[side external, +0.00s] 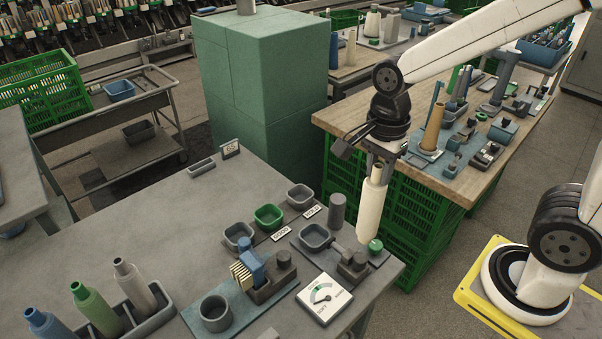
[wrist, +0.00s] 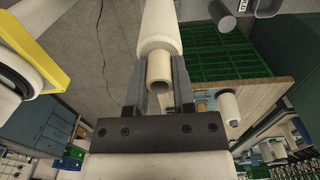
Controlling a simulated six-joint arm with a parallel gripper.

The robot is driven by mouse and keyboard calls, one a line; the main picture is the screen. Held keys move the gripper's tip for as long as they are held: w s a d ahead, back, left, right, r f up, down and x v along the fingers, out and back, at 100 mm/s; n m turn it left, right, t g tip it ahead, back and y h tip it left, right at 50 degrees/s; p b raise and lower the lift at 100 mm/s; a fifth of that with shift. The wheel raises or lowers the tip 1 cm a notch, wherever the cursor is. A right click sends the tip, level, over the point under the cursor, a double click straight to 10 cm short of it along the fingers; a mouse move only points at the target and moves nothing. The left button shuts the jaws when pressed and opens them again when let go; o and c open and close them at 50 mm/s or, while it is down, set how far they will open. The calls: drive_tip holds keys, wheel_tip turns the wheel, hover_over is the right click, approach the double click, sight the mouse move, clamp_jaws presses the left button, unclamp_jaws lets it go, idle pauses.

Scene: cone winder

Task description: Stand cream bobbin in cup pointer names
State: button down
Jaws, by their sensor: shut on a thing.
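My gripper (side external: 377,176) is shut on the upper end of the cream bobbin (side external: 371,212), which hangs nearly upright near the grey table's right corner. The wrist view shows the bobbin (wrist: 160,40) between the two fingers (wrist: 159,82). A green cup (side external: 268,217) stands between two grey cups, one at front left (side external: 238,236) and one at back right (side external: 300,196). A square grey cup (side external: 316,238) sits nearer the front. A white dial (side external: 323,297) has a dark pointer and a green arc; I cannot tell which mark it points to.
Small label cards (side external: 282,233) lie by the cups. A dark grey cylinder (side external: 337,210) and a green knob (side external: 375,246) are close to the bobbin. A blue-and-grey device (side external: 262,275) stands by the dial. A rack of bobbins (side external: 135,310) is at front left.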

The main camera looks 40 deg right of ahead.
drive_tip(key=shift+r, duration=3)
drive_tip(key=shift+w, duration=0.15)
drive_tip(key=shift+w, duration=0.6)
drive_tip(key=w+d+f, duration=0.2)
drive_tip(key=w+f, duration=0.1)
drive_tip(key=w, duration=0.6)
drive_tip(key=w+d+f, duration=0.2)
drive_tip(key=w+f, duration=0.2)
drive_tip(key=w, duration=0.4)
drive_tip(key=w+d+f, duration=0.3)
drive_tip(key=w+f, duration=0.1)
drive_tip(key=w, duration=0.5)
drive_tip(key=shift+w, duration=0.3)
drive_tip(key=shift+d, duration=0.1)
